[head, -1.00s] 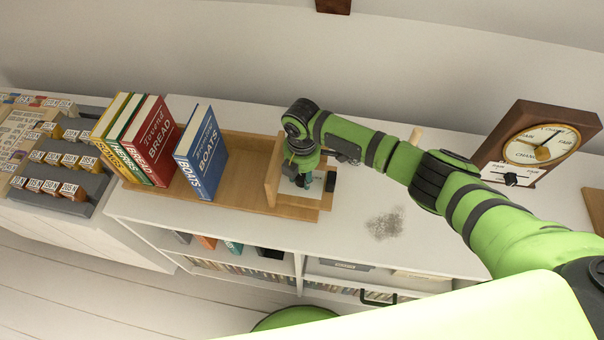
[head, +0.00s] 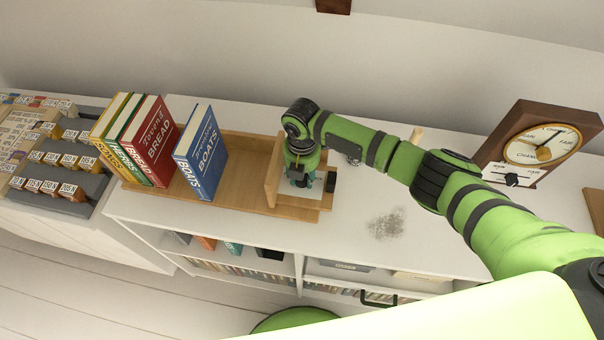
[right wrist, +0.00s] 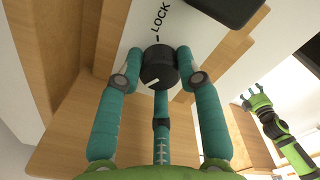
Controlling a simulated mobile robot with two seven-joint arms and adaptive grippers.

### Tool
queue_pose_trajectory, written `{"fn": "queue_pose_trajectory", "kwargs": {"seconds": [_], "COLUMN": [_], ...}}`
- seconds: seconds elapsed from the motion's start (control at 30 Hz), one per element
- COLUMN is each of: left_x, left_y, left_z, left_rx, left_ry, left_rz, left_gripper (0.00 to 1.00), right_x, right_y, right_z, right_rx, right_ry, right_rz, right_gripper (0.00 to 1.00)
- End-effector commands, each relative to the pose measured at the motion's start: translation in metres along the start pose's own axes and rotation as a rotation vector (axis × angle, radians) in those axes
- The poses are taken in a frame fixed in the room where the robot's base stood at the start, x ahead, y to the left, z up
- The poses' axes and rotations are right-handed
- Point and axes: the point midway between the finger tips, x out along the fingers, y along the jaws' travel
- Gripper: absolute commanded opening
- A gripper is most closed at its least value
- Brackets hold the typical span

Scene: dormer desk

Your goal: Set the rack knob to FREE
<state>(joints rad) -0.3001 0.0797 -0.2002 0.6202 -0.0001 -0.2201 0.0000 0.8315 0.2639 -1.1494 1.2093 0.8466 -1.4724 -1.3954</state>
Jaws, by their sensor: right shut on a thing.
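The rack knob is a round black knob (right wrist: 158,68) with a white pointer line, on a white plate (right wrist: 142,36) at the rack's end. In the right wrist view the word LOCK stands above it beside a short dark tick. The pointer line faces down and slightly left, away from that tick. No FREE label shows; my fingers cover part of the plate. My right gripper (right wrist: 157,72) is shut on the knob, a teal finger on each side. In the head view my right gripper (head: 302,180) points down at the rack's right end and hides the knob.
Labelled blocks lie on the grey tray (head: 85,180) at left. Another green arm (right wrist: 268,118) shows small in the right wrist view.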

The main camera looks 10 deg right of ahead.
Motion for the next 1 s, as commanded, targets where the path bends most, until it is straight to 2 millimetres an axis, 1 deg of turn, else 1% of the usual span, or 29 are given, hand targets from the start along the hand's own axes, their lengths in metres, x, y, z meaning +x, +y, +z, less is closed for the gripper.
{"fn": "queue_pose_trajectory", "kwargs": {"seconds": [0.07,0.1,0.13,0.17,0.47,0.57,0.67,1.0], "left_x": [0.000,0.000,0.000,0.000,0.000,0.000,0.000,0.000], "left_y": [0.000,0.000,0.000,0.000,-0.002,-0.002,-0.002,-0.001], "left_z": [0.000,0.000,0.000,0.000,0.001,0.001,0.001,0.000], "left_rx": [0.000,0.000,0.000,0.000,0.000,0.000,0.000,0.000], "left_ry": [0.000,0.000,0.000,0.000,-0.001,-0.001,-0.001,0.000], "left_rz": [0.000,0.000,0.000,0.000,-0.003,-0.003,-0.002,-0.001], "left_gripper": [0.71,0.71,0.71,0.71,0.71,0.71,0.71,0.71], "right_x": [0.004,0.004,0.004,0.003,0.001,-0.004,-0.018,-0.088], "right_y": [-0.003,-0.003,-0.003,-0.003,-0.001,0.000,0.000,0.000], "right_z": [-0.003,-0.003,-0.003,-0.002,-0.001,-0.001,0.000,0.000], "right_rx": [-0.003,-0.003,-0.003,-0.002,0.000,0.000,0.001,-0.001], "right_ry": [0.005,0.005,0.005,0.005,0.002,0.002,0.002,0.001], "right_rz": [-0.010,-0.010,-0.010,-0.010,-0.003,-0.002,0.000,0.000], "right_gripper": [0.04,0.44,0.56,0.60,0.60,0.60,0.60,0.60]}}
